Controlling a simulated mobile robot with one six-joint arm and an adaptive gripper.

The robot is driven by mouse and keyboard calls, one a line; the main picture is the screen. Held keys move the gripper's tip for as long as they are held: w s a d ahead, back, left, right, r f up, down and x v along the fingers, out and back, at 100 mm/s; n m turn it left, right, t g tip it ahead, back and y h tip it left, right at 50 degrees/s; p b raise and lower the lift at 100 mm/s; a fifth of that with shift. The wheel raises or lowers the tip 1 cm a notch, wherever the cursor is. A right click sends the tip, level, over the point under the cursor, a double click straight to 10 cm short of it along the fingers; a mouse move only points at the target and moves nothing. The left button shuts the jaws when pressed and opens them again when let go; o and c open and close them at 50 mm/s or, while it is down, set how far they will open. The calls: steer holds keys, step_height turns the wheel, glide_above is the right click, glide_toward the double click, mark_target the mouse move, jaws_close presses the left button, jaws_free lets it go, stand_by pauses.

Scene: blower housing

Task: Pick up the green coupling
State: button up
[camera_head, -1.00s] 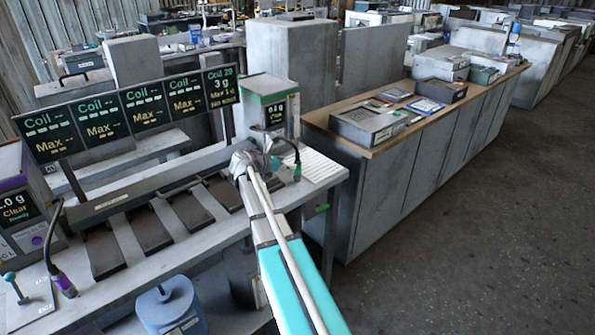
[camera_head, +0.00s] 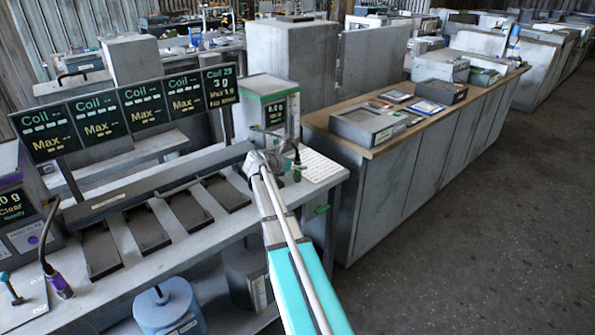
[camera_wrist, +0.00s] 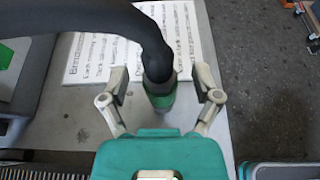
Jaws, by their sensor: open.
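The green coupling (camera_wrist: 161,98) hangs at the end of a thick black hose in the wrist view. It has a dark collar above a green band. My gripper (camera_wrist: 162,76) is open, with one finger on each side of the coupling. Gaps show between both fingers and the coupling, so I see no contact. In the head view my gripper (camera_head: 272,160) is at the right end of the grey bench. The coupling (camera_head: 297,174) is just to its right, small and partly hidden.
A white printed sheet (camera_wrist: 90,45) lies on the bench behind the coupling. A grey unit with a green stripe (camera_head: 268,103) stands behind my gripper. Several dark trays (camera_head: 147,228) line the bench. A wood-topped counter (camera_head: 335,130) is to the right. The floor (camera_head: 480,240) is clear.

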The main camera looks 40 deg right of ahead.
stand_by(0.3)
jaws_close()
stand_by(0.3)
